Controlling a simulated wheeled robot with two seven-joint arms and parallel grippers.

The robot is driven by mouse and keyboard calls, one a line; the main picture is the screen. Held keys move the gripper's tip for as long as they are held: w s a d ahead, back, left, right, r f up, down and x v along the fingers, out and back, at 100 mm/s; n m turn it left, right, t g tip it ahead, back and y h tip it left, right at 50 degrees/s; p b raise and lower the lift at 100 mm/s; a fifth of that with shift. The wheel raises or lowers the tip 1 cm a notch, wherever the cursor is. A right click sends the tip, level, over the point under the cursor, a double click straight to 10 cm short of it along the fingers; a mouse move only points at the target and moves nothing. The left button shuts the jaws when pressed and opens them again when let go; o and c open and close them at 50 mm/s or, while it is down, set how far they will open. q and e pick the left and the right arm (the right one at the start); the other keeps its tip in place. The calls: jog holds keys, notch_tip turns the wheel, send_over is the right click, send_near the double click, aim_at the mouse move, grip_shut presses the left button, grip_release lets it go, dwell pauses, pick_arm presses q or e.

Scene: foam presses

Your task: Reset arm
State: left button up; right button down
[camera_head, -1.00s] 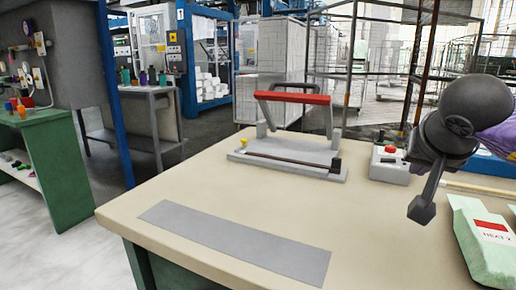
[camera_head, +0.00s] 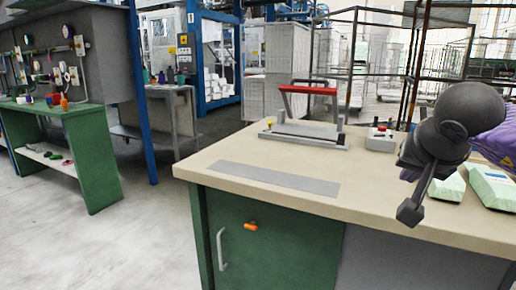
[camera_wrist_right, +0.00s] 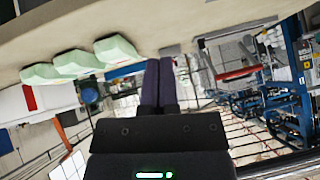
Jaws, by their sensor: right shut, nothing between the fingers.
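My right gripper (camera_head: 408,213) hangs at the right of the head view, pointing down over the front right part of the beige table (camera_head: 225,151). Its fingers are together and hold nothing. In the right wrist view its two dark fingers (camera_wrist_right: 158,85) lie side by side, with no object between them. The wrist view is tilted, with the table along its top. My left gripper does not show in the head view.
A press with a red handle (camera_head: 308,91) stands at the table's back, beside a control box (camera_head: 380,139). A grey strip (camera_head: 273,178) lies in front. Pale green blocks (camera_head: 492,186) lie at the right. A green bench (camera_head: 95,160) stands left, with clear floor between.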

jog(key=w+a+f+m+g+y+p, duration=0.2)
jog(key=a+f+m+g+y+p, duration=0.15)
jog(key=a+f+m+y, duration=1.1)
jog(key=s+d+f+m+t+h+p, duration=0.1)
jog(key=s+f+m+t+h+p, duration=0.15)
jog(key=f+m, duration=0.65)
jog(key=s+d+f+m+t+h+p, duration=0.15)
jog(key=f+m+t, duration=0.35)
jog(key=m, duration=0.9)
jog(key=s+d+f+m+g+h+p, duration=0.1)
jog(key=s+d+f+m+g+h, duration=0.25)
jog(key=s+f+m, duration=0.6)
jog(key=s+d+f+m+g+h+p, duration=0.2)
jog(key=s+d+f+m+h, duration=0.4)
jog(key=s+f, duration=0.5)
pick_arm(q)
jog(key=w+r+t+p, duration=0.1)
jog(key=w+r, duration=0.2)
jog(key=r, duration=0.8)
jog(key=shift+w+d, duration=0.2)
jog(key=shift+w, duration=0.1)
pick_arm(e)
jog(key=s+f+m+g, duration=0.2)
jog(key=s+m+g, duration=0.5)
jog(key=s, duration=2.2)
jog(key=m, duration=0.3)
jog(key=shift+a+f, duration=0.15)
jog(key=shift+a, duration=0.05)
